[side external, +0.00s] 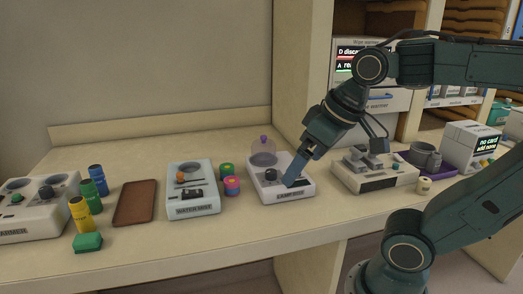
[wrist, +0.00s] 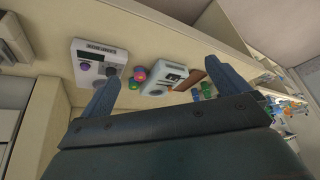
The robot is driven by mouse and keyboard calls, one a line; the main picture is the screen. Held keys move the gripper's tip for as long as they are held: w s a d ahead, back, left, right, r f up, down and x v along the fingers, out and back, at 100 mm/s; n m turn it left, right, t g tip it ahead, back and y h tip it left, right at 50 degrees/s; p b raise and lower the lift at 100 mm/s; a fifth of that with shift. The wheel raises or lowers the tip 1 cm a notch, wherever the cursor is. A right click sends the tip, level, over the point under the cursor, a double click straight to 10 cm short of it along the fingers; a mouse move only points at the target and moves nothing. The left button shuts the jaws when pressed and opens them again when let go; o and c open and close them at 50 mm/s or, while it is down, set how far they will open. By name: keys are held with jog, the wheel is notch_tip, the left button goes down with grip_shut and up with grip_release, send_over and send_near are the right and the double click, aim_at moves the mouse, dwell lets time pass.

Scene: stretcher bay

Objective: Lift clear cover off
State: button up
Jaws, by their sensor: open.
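The clear cover (side external: 263,146) is a see-through dome with a small purple knob on top. It sits at the back left of a white device (side external: 262,186) with a dark knob and a front label. The white device also shows at the upper left in the wrist view (wrist: 97,52), where the cover is hard to make out. My gripper (side external: 292,180) points down over the right part of this device, to the right of the cover and apart from it. Its blue fingers are spread and empty in the wrist view (wrist: 170,88). Whether a fingertip touches the device cannot be told.
Pink and green cylinders (side external: 231,185) stand just left of the device. A water unit (side external: 193,205), brown tray (side external: 135,204) and several coloured cylinders lie further left. A grey-topped machine (side external: 375,184) stands close on the right. The counter's front strip is mostly clear.

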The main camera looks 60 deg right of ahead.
jog(key=w+d+r+m+g, duration=0.1)
jog(key=w+d+r+m, duration=0.4)
jog(key=w, duration=0.5)
jog(key=m+g, duration=0.4)
jog(key=m, duration=0.6)
send_over(263, 136)
notch_tip(263, 136, down, 7)
jog(key=shift+f, duration=0.2)
jog(key=shift+d+f, duration=0.2)
jog(key=shift+d, duration=0.05)
jog(key=shift+f, duration=4.3)
jog(key=shift+f, duration=0.1)
